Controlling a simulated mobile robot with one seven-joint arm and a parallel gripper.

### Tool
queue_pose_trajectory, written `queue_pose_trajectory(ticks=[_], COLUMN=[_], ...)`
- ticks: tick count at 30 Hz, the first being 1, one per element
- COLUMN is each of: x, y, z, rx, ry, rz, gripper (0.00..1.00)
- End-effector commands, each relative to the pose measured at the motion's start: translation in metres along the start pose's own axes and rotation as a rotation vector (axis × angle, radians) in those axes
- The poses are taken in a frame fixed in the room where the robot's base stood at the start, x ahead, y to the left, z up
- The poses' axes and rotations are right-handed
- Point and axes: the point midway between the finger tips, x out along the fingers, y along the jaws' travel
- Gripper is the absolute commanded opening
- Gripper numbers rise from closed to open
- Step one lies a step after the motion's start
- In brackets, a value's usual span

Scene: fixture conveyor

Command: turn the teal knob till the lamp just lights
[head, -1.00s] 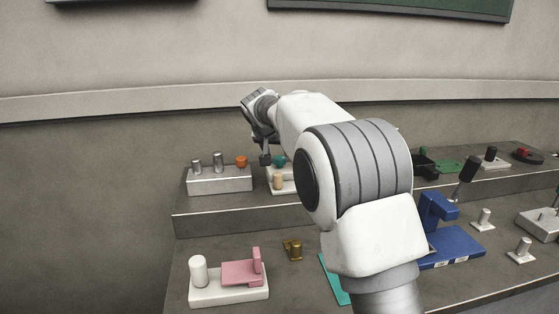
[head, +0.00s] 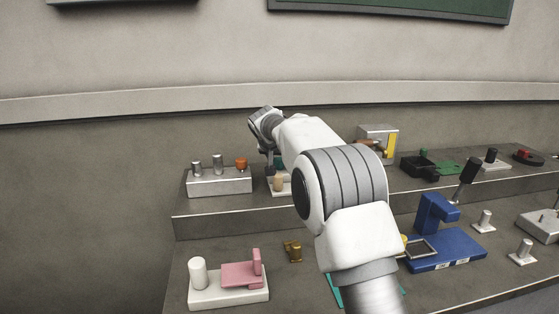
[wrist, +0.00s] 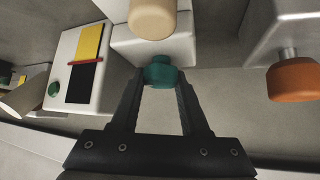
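The teal knob (wrist: 160,72) is between my gripper's (wrist: 160,80) two black fingertips in the wrist view. The fingers stand apart, one on each side of it, with hardly any gap; I cannot tell whether they press on it. In the head view, the teal knob (head: 280,163) shows only in part behind my arm. A cream-tan, round-topped piece, perhaps the lamp (wrist: 153,18), stands beside the knob on the same white base (wrist: 170,48). It also shows in the head view (head: 279,183), with no clear glow.
A grey box with an orange knob (head: 241,163) and two metal posts stands left of the knob's base. In the wrist view, a white box (wrist: 62,85) has a yellow and black panel with a red pointer. The lower step holds a pink-and-white fixture (head: 240,275) and a blue fixture (head: 445,245).

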Motion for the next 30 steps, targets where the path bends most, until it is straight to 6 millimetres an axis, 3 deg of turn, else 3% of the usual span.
queue_pose_trajectory(ticks=[1,3,30], x=[-0.0001,-0.0001,0.0004], y=[0.0002,0.0002,0.0000], z=[0.0001,0.0001,0.0007], rx=[0.000,0.000,-0.191], ry=[0.000,0.000,-0.001], rz=[0.001,0.001,-0.189], gripper=[0.13,0.00,0.00])
